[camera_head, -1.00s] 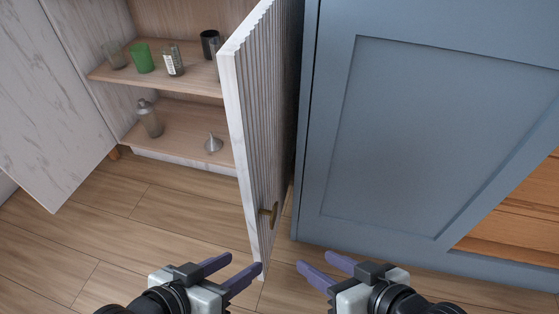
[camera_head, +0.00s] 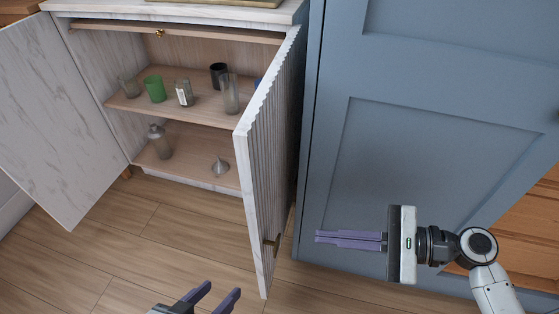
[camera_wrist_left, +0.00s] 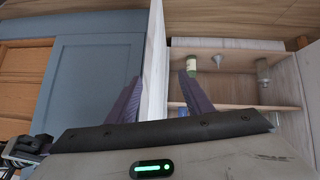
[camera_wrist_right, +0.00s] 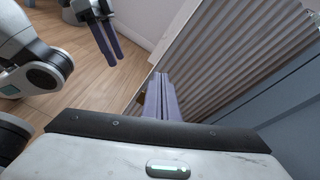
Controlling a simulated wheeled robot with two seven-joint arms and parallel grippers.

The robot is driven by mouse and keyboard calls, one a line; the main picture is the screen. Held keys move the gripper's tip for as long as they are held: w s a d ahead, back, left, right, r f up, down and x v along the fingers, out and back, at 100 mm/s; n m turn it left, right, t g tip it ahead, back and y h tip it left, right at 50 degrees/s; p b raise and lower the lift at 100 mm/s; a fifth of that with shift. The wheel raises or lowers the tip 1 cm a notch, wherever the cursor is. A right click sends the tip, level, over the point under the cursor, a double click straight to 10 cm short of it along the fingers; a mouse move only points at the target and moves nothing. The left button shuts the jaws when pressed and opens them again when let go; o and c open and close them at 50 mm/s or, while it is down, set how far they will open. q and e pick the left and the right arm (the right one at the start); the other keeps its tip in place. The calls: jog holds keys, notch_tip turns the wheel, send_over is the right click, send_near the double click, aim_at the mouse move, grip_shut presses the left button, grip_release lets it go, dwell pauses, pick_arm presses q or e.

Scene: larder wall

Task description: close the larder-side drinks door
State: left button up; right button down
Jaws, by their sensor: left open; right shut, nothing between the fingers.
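The larder-side drinks door (camera_head: 268,160) is the fluted, pale-edged door at the right of the drinks cabinet, beside the blue larder. It stands wide open, with a small brass handle (camera_head: 272,243) low near its free edge. My left gripper (camera_head: 223,289) is open and empty, low and left of the door's free edge. In the left wrist view the door's edge (camera_wrist_left: 154,70) shows between the fingers, apparently beyond them. My right gripper (camera_head: 318,237) is shut and empty, right of the door, in front of the larder. In the right wrist view the fluted face (camera_wrist_right: 235,50) lies beyond its fingers.
The blue larder (camera_head: 420,150) stands close on the door's right. The cabinet's shelves (camera_head: 205,107) hold several cups and glasses, a shaker (camera_head: 160,142) and a funnel (camera_head: 220,166). The other, marble-patterned door (camera_head: 60,120) is open at left. Floor (camera_head: 170,235) before the cabinet is clear.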

jog(key=w+d+r+m+y+p, duration=0.1)
jog(key=w+d+r+m+y, duration=0.2)
jog(key=r+m, duration=0.35)
jog(key=n+b, duration=0.2)
send_near(260, 179)
jog(key=a, duration=0.4)
jog(key=w+a, duration=0.1)
jog(key=a, duration=0.1)
jog(key=shift+a, duration=0.2)
jog(key=shift+r, duration=0.1)
